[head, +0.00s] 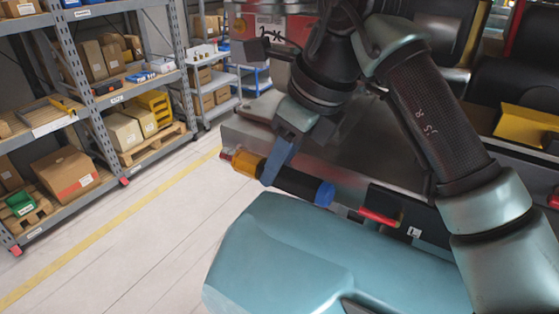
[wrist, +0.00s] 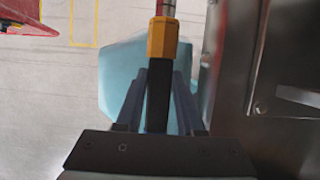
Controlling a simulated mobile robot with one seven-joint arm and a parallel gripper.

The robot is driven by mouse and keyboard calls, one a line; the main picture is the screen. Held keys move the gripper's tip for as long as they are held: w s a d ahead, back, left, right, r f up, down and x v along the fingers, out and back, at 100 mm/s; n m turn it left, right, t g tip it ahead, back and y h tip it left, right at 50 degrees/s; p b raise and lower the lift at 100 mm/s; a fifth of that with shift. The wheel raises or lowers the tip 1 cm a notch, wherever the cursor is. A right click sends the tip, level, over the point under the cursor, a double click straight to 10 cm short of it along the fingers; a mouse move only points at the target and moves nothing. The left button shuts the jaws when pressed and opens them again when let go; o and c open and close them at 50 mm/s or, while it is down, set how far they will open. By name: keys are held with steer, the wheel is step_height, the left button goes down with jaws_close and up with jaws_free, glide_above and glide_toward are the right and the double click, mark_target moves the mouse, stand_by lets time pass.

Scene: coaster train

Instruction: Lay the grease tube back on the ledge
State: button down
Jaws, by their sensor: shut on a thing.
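The grease tube, with a black body (head: 298,184), yellow collar, blue end and thin red tip, is held between the blue-grey fingers of my gripper (head: 272,170). It lies slantwise in the head view, its blue end lower right. In the wrist view, its yellow collar (wrist: 162,38) points away from my gripper (wrist: 159,78), and the fingers flank the black body. The tube's other end is hidden there. A grey metal ledge (head: 248,136) of the train car is just behind the tube in the head view. I cannot tell whether they touch.
A red-handled object (head: 380,217) is by the car's side, right of the tube. A metal panel (wrist: 285,65) stands close on the right in the wrist view. Shelves with boxes (head: 65,175) are at left. The floor (head: 170,210) between is clear.

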steer(key=shift+w+f+b, duration=0.1)
steer(key=shift+f+b, duration=2.65)
steer(key=shift+f, duration=0.75)
steer(key=shift+c, duration=2.2)
jaws_free()
steer(key=b+v, duration=0.3)
steer(key=v, duration=1)
